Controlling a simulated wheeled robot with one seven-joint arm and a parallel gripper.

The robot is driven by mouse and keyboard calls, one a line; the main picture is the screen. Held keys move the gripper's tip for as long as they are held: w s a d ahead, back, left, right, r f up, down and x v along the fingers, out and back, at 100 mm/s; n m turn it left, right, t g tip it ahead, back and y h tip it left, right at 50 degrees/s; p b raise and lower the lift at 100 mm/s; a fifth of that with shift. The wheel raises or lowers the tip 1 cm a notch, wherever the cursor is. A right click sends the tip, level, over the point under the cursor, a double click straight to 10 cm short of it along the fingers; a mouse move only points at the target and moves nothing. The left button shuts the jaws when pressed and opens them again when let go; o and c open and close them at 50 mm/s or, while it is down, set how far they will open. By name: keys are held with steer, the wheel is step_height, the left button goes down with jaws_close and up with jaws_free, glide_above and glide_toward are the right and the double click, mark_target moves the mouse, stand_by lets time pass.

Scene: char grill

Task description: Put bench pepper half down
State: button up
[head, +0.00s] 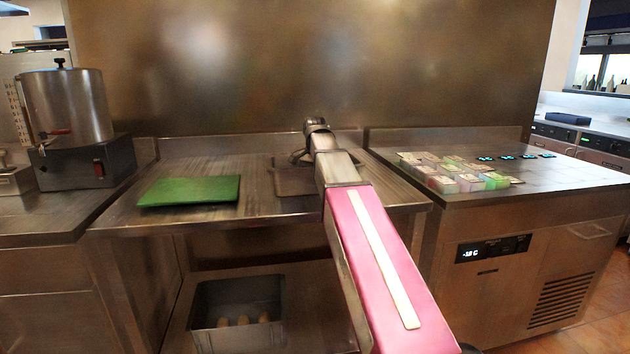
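My arm reaches forward over the steel bench (255,212), and its wrist hides much of what lies beyond. My gripper (299,157) is small and dark at the arm's far end, over or beside a shallow metal tray (293,186). The frame does not show whether its fingers are open or shut. I cannot make out a pepper half in the gripper, in the tray or on the bench. A green cutting board (189,191) lies bare on the bench to the left.
A metal bin (238,332) holding several pale brown items sits on the lower shelf. A steel urn (66,108) stands at the left. Several small coloured containers (455,174) cover part of the refrigerated counter (520,193) at the right. Bench space between board and tray is clear.

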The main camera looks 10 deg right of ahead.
steer(key=shift+f, duration=0.3)
steer(key=shift+f, duration=0.15)
steer(key=o, duration=0.9)
step_height(320, 180, up, 12)
steer(key=shift+r, duration=0.2)
